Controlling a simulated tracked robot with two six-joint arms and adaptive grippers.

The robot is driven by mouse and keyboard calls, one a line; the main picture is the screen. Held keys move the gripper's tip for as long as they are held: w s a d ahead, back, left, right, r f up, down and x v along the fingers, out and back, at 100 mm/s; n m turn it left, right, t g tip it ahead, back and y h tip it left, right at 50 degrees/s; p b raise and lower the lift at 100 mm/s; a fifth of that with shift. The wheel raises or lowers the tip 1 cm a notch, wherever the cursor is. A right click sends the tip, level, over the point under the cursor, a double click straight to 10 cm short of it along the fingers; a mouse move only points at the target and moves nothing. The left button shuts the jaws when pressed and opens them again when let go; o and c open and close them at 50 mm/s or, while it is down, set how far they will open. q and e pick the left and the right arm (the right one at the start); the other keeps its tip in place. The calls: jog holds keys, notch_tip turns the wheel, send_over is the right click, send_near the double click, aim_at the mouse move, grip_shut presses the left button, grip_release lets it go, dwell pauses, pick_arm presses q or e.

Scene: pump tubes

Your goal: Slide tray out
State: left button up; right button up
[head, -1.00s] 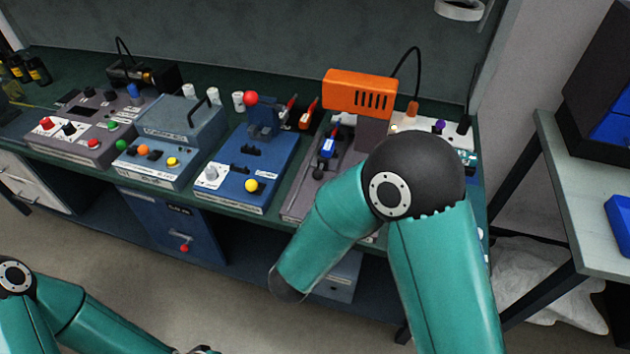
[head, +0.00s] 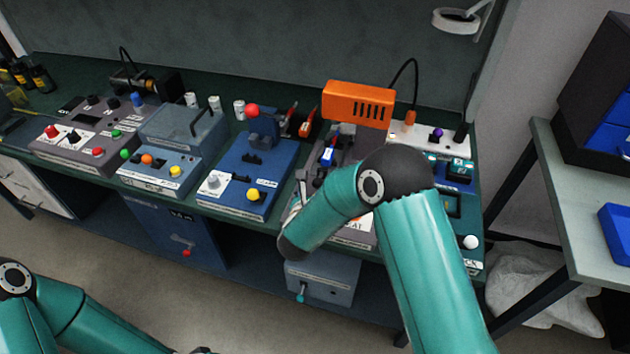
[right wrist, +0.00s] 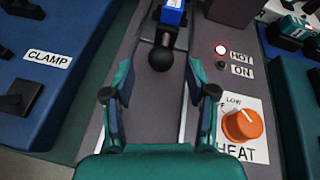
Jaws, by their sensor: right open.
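The heater unit shows in the right wrist view as a grey panel (right wrist: 133,40) with a central channel. In the channel is a slide with a blue block (right wrist: 173,12) and a round black knob (right wrist: 160,58) at its near end. My right gripper (right wrist: 159,93) is open and empty, its two fingers apart on either side of the channel, just short of the knob.
A blue clamp unit (head: 240,203) stands left of the heater unit, and a teal unit (head: 453,207) stands close on its right. An orange heat dial (right wrist: 243,124) and a lit red lamp (right wrist: 221,49) sit right of the channel. The floor in front of the bench is open.

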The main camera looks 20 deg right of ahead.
aim_at(316, 186)
jog(key=shift+p+x, duration=0.3)
jog(key=shift+x, duration=1.65)
grip_shut()
jog(key=shift+s+f, duration=0.1)
